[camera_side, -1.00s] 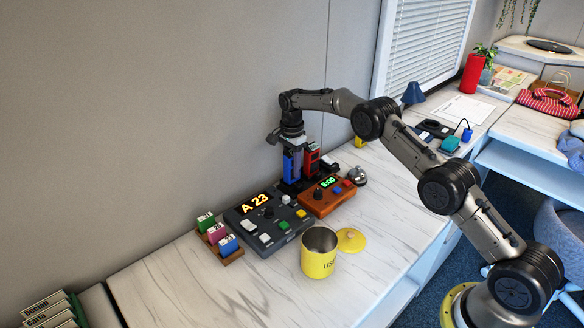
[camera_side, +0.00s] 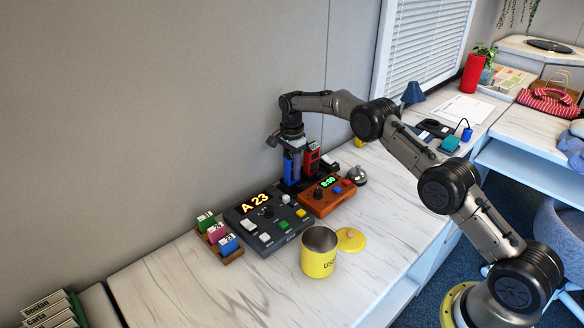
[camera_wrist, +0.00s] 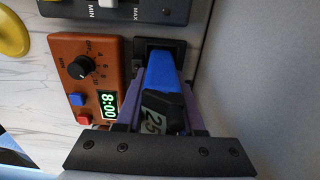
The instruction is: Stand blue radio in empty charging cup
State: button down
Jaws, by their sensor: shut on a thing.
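The blue radio (camera_wrist: 162,78) is between the fingers of my gripper (camera_wrist: 158,118) in the wrist view, with a dark end carrying a "25" label towards the camera. In the side view the blue radio (camera_side: 288,171) is upright under my gripper (camera_side: 295,160), which is shut on it. The radio's far end is at a dark charging cup (camera_wrist: 172,46); I cannot tell how deep it sits. A red radio (camera_side: 311,158) stands upright just to the right, on the same dark charger base (camera_side: 297,188).
An orange timer box (camera_side: 325,203) and a grey "A 23" console (camera_side: 268,222) stand in front. A yellow canister (camera_side: 320,262), its lid (camera_side: 351,240) and a bell (camera_side: 357,177) are nearby. The wall (camera_side: 200,100) is close behind.

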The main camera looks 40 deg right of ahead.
jog(key=shift+f, duration=0.35)
jog(key=shift+r, duration=0.45)
jog(key=shift+r, duration=0.3)
jog(key=shift+f, duration=0.75)
dwell(1.1)
jog(key=c, duration=0.8)
grip_release()
jog(key=shift+f, duration=0.1)
jog(key=shift+r, duration=5.55)
